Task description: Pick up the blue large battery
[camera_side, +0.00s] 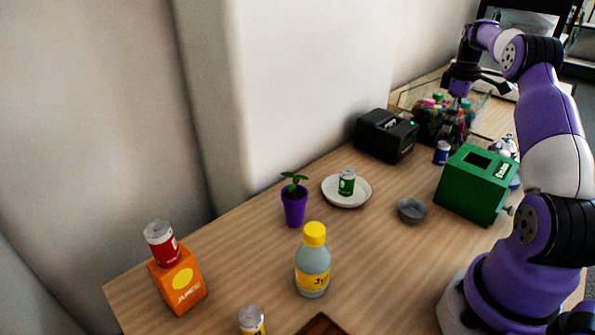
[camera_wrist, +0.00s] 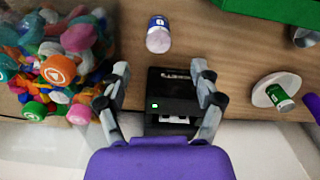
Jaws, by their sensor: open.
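The blue large battery (camera_side: 442,152) stands on the wooden table between the green box and the bin of caps. In the wrist view the blue battery (camera_wrist: 159,34) shows at the top centre, beyond my fingertips and a little to the left of the midline between them. My gripper (camera_wrist: 163,72) is open and empty, with its fingers spread above the black device. In the side view my gripper (camera_side: 462,88) is up at the back of the table, over the caps, and its fingertips are hard to make out.
A clear bin of colourful caps (camera_wrist: 52,60) is left of the battery in the wrist view. A black device (camera_side: 386,135) and a green box (camera_side: 476,185) stand near the battery. A green can sits on a white plate (camera_side: 332,192). A grey bowl (camera_side: 412,210) is in front.

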